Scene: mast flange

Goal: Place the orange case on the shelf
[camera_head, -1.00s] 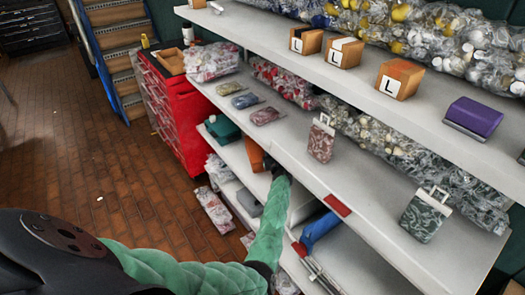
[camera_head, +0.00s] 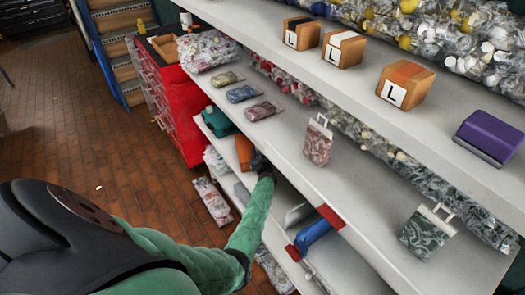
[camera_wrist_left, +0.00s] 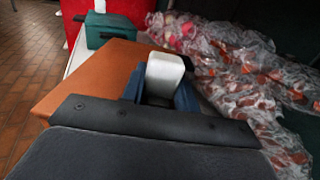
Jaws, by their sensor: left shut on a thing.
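The orange case (camera_head: 244,152) is at the lower shelf (camera_head: 213,146), just right of a teal case (camera_head: 219,122) in the head view. My left gripper (camera_head: 260,164) is at the case's near right end. In the left wrist view the orange case (camera_wrist_left: 98,75) fills the left middle, and my left gripper (camera_wrist_left: 165,75) is shut on its handle area, with a pale block-like part between the fingers. Whether the case's underside touches the shelf is hidden. My right gripper is not in view.
The upper shelf edge (camera_head: 275,160) overhangs the arm. Bagged parts (camera_wrist_left: 240,80) lie right of the case. A blue and red tool (camera_head: 312,235) lies on the lower shelf nearer me. A red cabinet (camera_head: 180,105) stands beyond the shelves.

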